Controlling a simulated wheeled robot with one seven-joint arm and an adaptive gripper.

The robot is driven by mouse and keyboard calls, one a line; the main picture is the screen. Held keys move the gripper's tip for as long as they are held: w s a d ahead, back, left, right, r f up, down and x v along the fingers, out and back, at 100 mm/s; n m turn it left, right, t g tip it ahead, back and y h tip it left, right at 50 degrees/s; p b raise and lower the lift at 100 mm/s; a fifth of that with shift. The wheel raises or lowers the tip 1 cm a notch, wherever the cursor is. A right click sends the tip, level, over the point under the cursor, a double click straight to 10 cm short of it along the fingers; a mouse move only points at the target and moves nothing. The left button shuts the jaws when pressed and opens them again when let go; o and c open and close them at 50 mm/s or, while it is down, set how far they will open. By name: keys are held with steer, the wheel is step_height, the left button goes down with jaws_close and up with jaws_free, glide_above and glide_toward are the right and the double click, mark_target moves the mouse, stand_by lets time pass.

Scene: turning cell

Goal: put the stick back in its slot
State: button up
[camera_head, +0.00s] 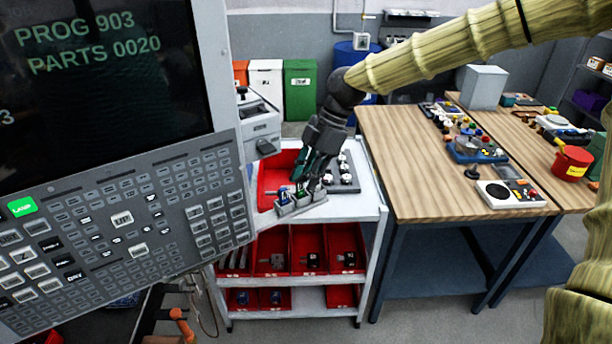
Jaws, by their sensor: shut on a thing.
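My gripper (306,180) reaches down over the white cart at the picture's centre, its fingers close together. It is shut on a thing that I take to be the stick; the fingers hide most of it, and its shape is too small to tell. Just under the fingertips is a small grey slotted holder (300,207) at the cart's front edge. A small blue-topped piece (283,194) stands in the holder's left part. I cannot tell whether the held thing touches the holder or is above it.
A red tray (274,178) and a dark plate with white round parts (343,174) lie close behind the holder. The control panel (120,220) fills the left. Red bins (308,250) sit below. The wooden table (400,150) at right has a clear left part.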

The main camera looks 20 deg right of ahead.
steer(key=shift+f, duration=0.3)
stand_by(0.4)
steer(key=o, duration=1.1)
steer(key=v, duration=1.2)
steer(key=shift+a, duration=0.1)
